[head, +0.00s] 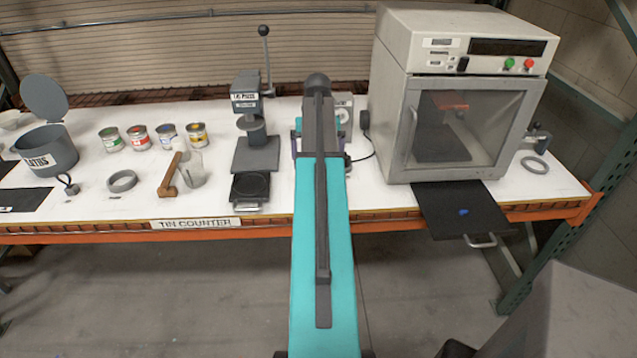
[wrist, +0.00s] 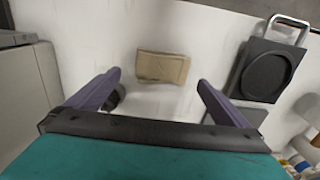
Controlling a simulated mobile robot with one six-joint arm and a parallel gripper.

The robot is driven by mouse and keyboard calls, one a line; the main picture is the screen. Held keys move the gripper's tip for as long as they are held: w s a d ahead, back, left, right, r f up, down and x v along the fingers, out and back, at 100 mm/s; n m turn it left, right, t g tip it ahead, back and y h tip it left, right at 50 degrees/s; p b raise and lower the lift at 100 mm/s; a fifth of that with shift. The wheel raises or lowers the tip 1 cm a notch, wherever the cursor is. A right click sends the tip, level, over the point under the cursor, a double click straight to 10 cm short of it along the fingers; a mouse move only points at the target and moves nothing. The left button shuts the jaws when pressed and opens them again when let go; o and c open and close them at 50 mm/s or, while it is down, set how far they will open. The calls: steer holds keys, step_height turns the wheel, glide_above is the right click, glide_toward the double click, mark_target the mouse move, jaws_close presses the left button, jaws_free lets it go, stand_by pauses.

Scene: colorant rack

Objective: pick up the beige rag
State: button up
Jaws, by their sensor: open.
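The beige rag (wrist: 162,68) lies flat on the white counter in the wrist view, a small folded-looking rectangle. My gripper (wrist: 157,82) is open, with its two purple fingers spread to either side of the rag's near edge. Nothing is held between the fingers. The height of the fingers above the counter is hard to tell. In the head view my arm hides the rag and most of my gripper; only bits of purple show beside the arm.
A grey oven (head: 455,100) stands right of my arm, its black tray (head: 462,215) jutting past the counter edge. A tin press (head: 250,120) with a dark plate (wrist: 268,72) stands to the left. Several paint cans, a clear cup (head: 190,170) and a grey pot (head: 45,150) are farther left.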

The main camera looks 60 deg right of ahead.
steer(key=shift+f, duration=0.1)
steer(key=shift+f+b, duration=1.9)
steer(key=shift+f, duration=0.65)
steer(key=c, duration=1.2)
steer(key=shift+r, duration=0.2)
steer(key=shift+r+p, duration=1.5)
steer(key=shift+r, duration=0.3)
steer(key=s+a+p, duration=0.1)
steer(key=s+a, duration=0.2)
steer(key=a, duration=0.1)
steer(key=s+a+p, duration=0.1)
steer(key=s+a, duration=0.2)
steer(key=a, duration=0.1)
steer(key=s+a+r+p, duration=0.1)
steer(key=s+a+p, duration=0.1)
steer(key=a, duration=0.3)
steer(key=shift+s, duration=0.8)
